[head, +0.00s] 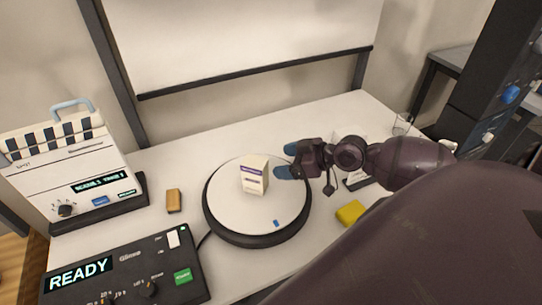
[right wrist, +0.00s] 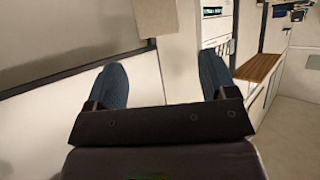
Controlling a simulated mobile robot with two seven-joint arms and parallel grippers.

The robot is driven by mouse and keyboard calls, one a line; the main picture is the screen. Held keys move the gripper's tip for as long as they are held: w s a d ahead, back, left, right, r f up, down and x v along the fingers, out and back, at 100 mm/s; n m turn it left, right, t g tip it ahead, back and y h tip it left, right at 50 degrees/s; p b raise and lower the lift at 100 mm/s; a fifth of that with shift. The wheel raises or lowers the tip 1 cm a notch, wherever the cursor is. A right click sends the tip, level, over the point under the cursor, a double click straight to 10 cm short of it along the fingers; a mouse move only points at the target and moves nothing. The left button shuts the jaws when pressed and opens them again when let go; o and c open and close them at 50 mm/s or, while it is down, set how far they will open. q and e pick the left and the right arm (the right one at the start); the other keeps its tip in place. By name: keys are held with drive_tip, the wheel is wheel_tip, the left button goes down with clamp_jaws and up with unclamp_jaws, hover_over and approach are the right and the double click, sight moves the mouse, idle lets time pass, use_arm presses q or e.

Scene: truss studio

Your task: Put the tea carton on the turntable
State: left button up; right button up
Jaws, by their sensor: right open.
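The tea carton (head: 254,175), a small pale box with purple print, stands upright on the white top of the turntable (head: 235,213), near its middle. My right gripper (head: 286,161) is open and empty just right of the carton, with its blue fingertips pointing at it and a gap between. In the right wrist view the two fingers of my right gripper (right wrist: 162,80) are spread apart with nothing between them. A plain beige block at the top of that view may be the carton. My left gripper is out of view.
A control box reading READY (head: 120,270) is at the front left. A clapper-style device (head: 75,165) stands behind it. A tan block (head: 173,200) lies left of the turntable, a yellow block (head: 350,213) right of it. A glass (head: 402,124) stands at the back right.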

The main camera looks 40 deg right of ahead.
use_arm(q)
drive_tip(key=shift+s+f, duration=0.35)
use_arm(e)
drive_tip(key=shift+v, duration=1.55)
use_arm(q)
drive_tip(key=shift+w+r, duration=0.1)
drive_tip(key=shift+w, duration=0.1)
